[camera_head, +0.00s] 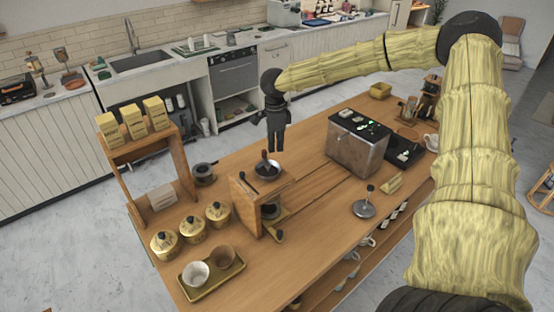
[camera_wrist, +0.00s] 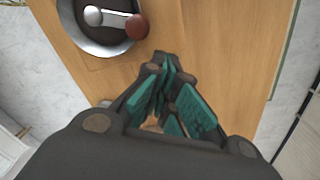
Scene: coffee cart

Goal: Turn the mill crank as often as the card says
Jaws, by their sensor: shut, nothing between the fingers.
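The wooden mill (camera_head: 246,204) stands on the cart's counter with a metal bowl (camera_head: 268,170) and a crank on top. In the wrist view the crank arm (camera_wrist: 108,18) lies across the dark bowl (camera_wrist: 88,44) and ends in a brown knob (camera_wrist: 137,26). My gripper (camera_head: 275,147) hangs pointing down, just above and behind the mill's top, apart from the knob. Its teal-padded fingers (camera_wrist: 167,72) are shut and empty. A pale card (camera_head: 162,197) leans in the wooden rack at the left; its writing is too small to read.
The rack (camera_head: 186,166) carries several yellow bags. Gold-lidded jars (camera_head: 192,230) and a tray (camera_head: 215,283) with two cups stand front left. A tamper (camera_head: 364,207) and a metal coffee machine (camera_head: 358,142) stand to the right. The counter between mill and machine is mostly clear.

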